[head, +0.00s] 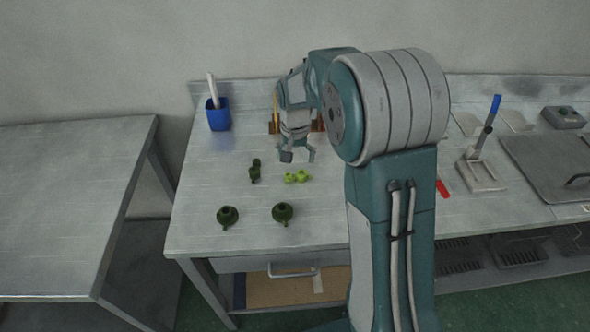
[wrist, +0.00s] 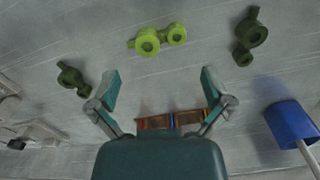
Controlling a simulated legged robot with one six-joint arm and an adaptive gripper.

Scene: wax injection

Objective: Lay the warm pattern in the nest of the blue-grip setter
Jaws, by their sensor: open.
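A bright yellow-green wax pattern (head: 297,177) of joined round parts lies flat on the steel bench; it also shows in the wrist view (wrist: 157,39). It is the only light one; the other patterns are dark green, and warmth itself cannot be seen. The blue-grip setter (head: 495,105) stands to the right of my arm, its blue grip up, over a pale frame-like base (head: 482,175). Its nest is too small to make out. My gripper (head: 299,156) is open and empty, above the bench just behind the bright pattern. In the wrist view my gripper (wrist: 160,75) has its fingers spread.
Dark green patterns lie left (head: 255,170) and in front (head: 282,213); another (wrist: 73,78) shows in the wrist view. A blue cup (head: 218,116) stands back left. A brown block (wrist: 172,121) is behind my gripper. A red object (head: 442,188) and metal plate (head: 555,160) are right.

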